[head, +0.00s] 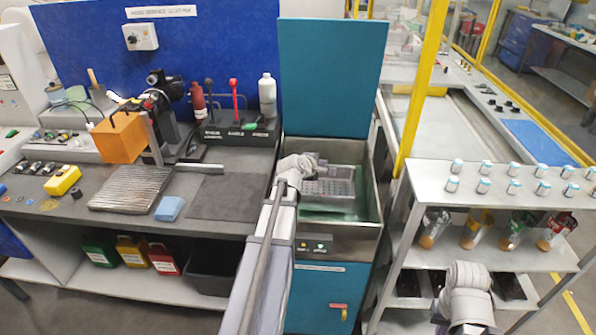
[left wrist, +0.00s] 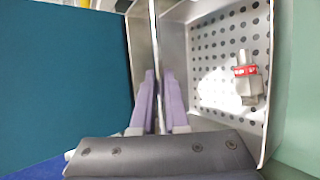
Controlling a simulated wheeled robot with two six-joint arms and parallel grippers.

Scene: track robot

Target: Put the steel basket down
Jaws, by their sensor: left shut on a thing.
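The steel basket (head: 334,189) is a perforated metal tray within the opening of the teal washing tank (head: 372,205). My left gripper (head: 308,166) is shut on its wall at the left back. In the left wrist view the fingers (left wrist: 160,105) stand on both sides of the basket's wall. The perforated floor of the basket (left wrist: 215,50) shows there, with a small metal part with a red band (left wrist: 246,78) lying in it. Green liquid or tank floor shows below the basket; I cannot tell whether they touch. My right arm shows at lower right, its fingers out of sight.
The tank's teal lid (head: 334,75) stands open behind. Left is a workbench with a ribbed metal tray (head: 130,188), a blue sponge (head: 169,208) and a dark mat (head: 228,198). Right is a shelf cart (head: 425,180) with several small jars. A yellow post (head: 420,90) rises behind it.

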